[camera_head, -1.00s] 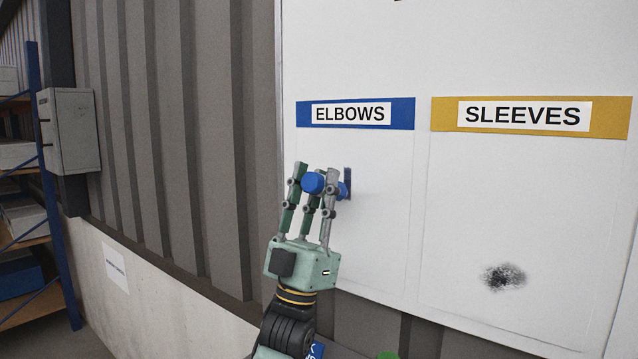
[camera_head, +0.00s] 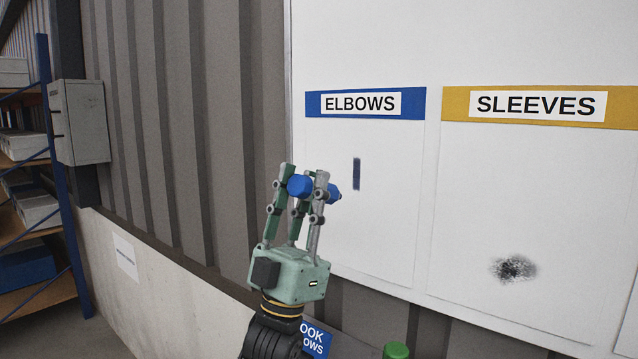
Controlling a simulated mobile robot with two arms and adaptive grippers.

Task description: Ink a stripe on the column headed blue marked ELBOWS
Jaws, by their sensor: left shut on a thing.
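The white board has a column headed by a blue strip marked ELBOWS (camera_head: 365,104). A short upright dark blue stripe (camera_head: 357,174) shows on the white below that heading. My left gripper (camera_head: 303,182) is shut on a blue marker (camera_head: 331,191), whose tip end points right toward the board. The marker's tip appears to be apart from the stripe, to its lower left. The fingers hide part of the marker. My right gripper is not in view.
A yellow strip marked SLEEVES (camera_head: 540,105) heads the column to the right, with a dark smudge (camera_head: 513,269) below. A green-topped object (camera_head: 396,350) and a blue sign (camera_head: 316,339) are low down. Shelving (camera_head: 57,180) and a grey wall box (camera_head: 80,121) stand left.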

